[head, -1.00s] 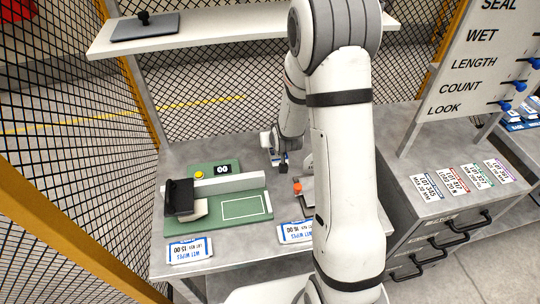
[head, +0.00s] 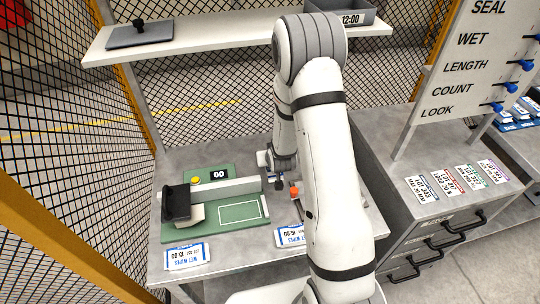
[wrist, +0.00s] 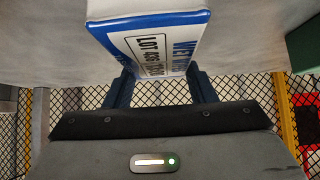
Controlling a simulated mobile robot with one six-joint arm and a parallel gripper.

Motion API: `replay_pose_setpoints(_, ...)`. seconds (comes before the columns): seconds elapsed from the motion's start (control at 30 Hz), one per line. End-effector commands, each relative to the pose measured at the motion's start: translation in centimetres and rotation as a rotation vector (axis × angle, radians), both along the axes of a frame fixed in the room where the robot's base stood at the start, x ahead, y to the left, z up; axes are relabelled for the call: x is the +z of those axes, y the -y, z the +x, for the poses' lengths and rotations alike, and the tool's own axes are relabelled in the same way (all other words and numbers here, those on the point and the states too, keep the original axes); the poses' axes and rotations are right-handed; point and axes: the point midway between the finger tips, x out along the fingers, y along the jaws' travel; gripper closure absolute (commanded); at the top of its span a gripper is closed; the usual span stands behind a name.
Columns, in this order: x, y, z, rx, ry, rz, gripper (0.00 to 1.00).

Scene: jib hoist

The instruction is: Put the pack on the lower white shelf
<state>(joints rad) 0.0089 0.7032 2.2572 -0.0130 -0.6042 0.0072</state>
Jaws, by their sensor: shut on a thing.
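In the wrist view a white and blue pack (wrist: 155,42) with printed lettering and a lot number sits between my gripper's (wrist: 161,86) two dark fingers, which are shut on it. A white shelf (head: 200,39) runs above the back of the bench. No second white shelf is clearly visible, so I cannot tell whether this is the lower one.
A green fixture (head: 235,213) with a black block stands on the bench. Labelled wet-wipes items (head: 187,255) lie at its front edge. Mesh fencing encloses the left and back.

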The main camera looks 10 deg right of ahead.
Motion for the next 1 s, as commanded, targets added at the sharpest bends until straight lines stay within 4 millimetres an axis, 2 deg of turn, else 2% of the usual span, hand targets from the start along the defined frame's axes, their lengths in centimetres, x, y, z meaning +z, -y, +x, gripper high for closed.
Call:
replay_pose_setpoints(0.03, -0.1, 0.0, 0.0, 0.0, 0.0, 0.0, 0.47)
replay_pose_setpoints(0.27, 0.0, 0.0, 0.0, 0.001, 0.0, 0.0, 0.28)
replay_pose_setpoints(0.63, 0.5, -0.1, 0.0, 0.001, -0.001, 0.0, 0.28)
replay_pose_setpoints(0.77, 1.5, -0.1, -1.2, 0.001, 0.002, 0.0, 0.28)
replay_pose_setpoints(1.0, 4.5, -0.1, -4.1, 0.001, 0.003, 0.0, 0.28)
